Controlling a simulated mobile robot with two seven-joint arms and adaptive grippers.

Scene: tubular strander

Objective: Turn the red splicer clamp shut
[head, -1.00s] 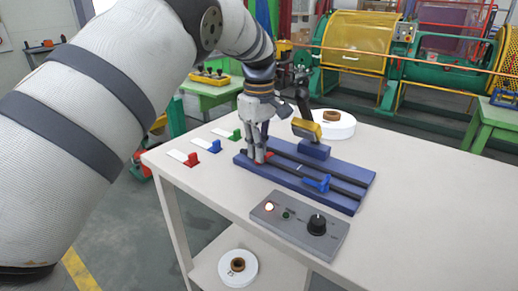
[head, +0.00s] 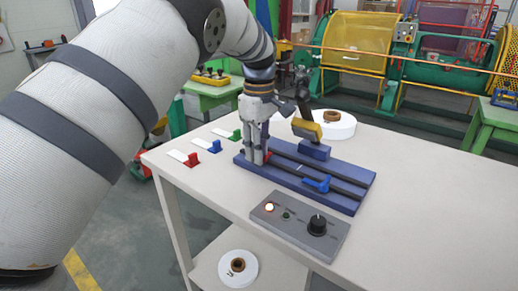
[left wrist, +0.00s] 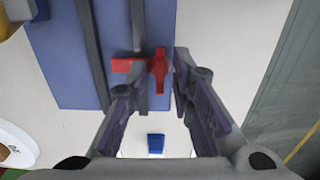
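The red splicer clamp (left wrist: 157,70) sits on the blue splicer base (left wrist: 72,60) in the left wrist view, with its cross-shaped knob between my fingertips and a red arm pointing left. In the head view only a bit of the red clamp (head: 267,156) shows beside my fingers. My left gripper (left wrist: 161,56) points down over the left end of the base, its fingers apart on either side of the knob. A small gap shows at the right finger; contact at the left finger is unclear. My right gripper is out of view.
A blue clamp (head: 318,184) sits at the base's right part. A grey control box (head: 300,226) with a black knob lies in front. Coloured clips with white strips (head: 190,160) lie left. The table's right side is clear.

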